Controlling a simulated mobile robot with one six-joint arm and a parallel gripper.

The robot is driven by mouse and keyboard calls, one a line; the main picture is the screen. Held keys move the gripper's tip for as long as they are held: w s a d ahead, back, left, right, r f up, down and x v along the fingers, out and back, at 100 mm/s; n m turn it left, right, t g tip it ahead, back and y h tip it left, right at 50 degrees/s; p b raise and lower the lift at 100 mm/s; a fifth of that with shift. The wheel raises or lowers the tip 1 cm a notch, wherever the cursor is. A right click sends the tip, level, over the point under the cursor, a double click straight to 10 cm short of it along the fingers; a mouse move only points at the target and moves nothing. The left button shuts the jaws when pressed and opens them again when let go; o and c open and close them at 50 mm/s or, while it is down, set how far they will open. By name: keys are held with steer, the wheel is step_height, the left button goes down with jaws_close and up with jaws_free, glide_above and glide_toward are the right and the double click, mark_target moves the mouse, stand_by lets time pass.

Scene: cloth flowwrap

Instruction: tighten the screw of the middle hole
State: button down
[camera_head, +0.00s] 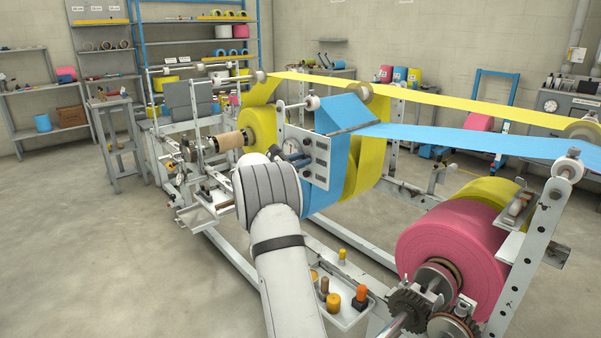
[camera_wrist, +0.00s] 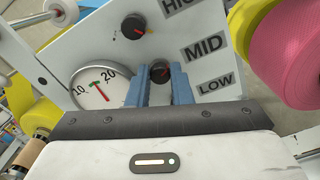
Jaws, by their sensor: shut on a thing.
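The white panel (camera_head: 320,165) stands on the machine in the head view, partly behind my arm. In the wrist view the panel (camera_wrist: 105,45) bears HIGH, MID and LOW labels. A similar upper screw (camera_wrist: 133,25) sits near HIGH. The LOW hole is hidden behind the fingers and wrist.
A round gauge (camera_wrist: 97,86) sits left of the fingers, its needle between 10 and 20. A pink roll (camera_head: 450,245), a blue web (camera_head: 470,139) and a yellow web (camera_head: 440,98) are near the panel. A tray (camera_head: 345,317) with small parts lies below my arm.

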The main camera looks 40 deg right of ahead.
steer(key=shift+f+m+b, duration=0.2)
steer(key=shift+m+b, duration=7.2)
steer(key=shift+b, duration=0.75)
steer(key=shift+r, duration=0.1)
steer(key=c, duration=1.3)
jaws_free()
steer(key=a, duration=0.7)
steer(key=shift+s+a+p, duration=0.35)
steer(key=shift+a+p, duration=0.05)
steer(key=shift+p, duration=0.05)
